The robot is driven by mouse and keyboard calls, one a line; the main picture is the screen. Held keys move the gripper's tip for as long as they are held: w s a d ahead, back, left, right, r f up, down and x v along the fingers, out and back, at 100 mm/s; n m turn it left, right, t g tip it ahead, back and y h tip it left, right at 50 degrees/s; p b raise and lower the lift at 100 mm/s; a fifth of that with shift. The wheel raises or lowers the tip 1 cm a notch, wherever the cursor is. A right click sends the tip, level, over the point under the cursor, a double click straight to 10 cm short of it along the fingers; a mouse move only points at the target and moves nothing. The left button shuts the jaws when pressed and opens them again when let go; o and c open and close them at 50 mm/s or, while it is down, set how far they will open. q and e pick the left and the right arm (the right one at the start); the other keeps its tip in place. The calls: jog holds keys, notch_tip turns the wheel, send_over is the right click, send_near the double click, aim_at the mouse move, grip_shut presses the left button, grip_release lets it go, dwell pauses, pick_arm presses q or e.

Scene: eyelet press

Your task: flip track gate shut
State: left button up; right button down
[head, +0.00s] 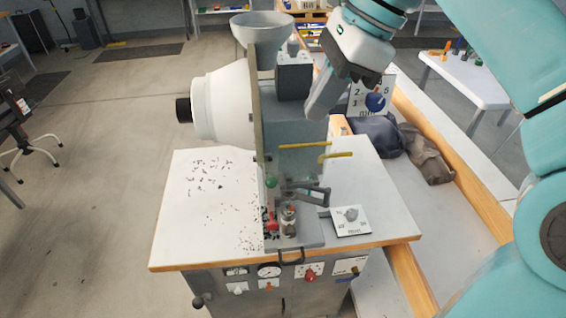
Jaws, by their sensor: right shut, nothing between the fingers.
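The eyelet press (292,125) stands on a white table with a hopper (263,30) on top. Two yellow bars (305,145) stick out to the right from its middle; I cannot tell whether one is the track gate. A dark linkage (307,193) sits lower, above the press base. My right arm comes in from the upper right. My right gripper (318,112) is shut and empty, pointing down beside the upper body of the press, above the yellow bars. I cannot tell whether it touches the press. My left gripper is not in view.
Small dark bits lie scattered on the left of the white tabletop (185,225). A plate with a dial (350,220) lies right of the base. A numbered card with a blue knob (375,101) is behind my gripper. Dark cloth bundles (425,155) lie on the right.

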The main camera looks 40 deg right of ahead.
jog(key=b, duration=0.2)
send_near(275, 179)
jog(key=x, duration=0.5)
jog(key=shift+w+f, duration=0.1)
jog(key=shift+w, duration=0.05)
jog(key=shift+a+f, duration=0.4)
jog(key=shift+f, duration=0.25)
jog(key=shift+w, duration=0.15)
jog(key=shift+d, duration=0.1)
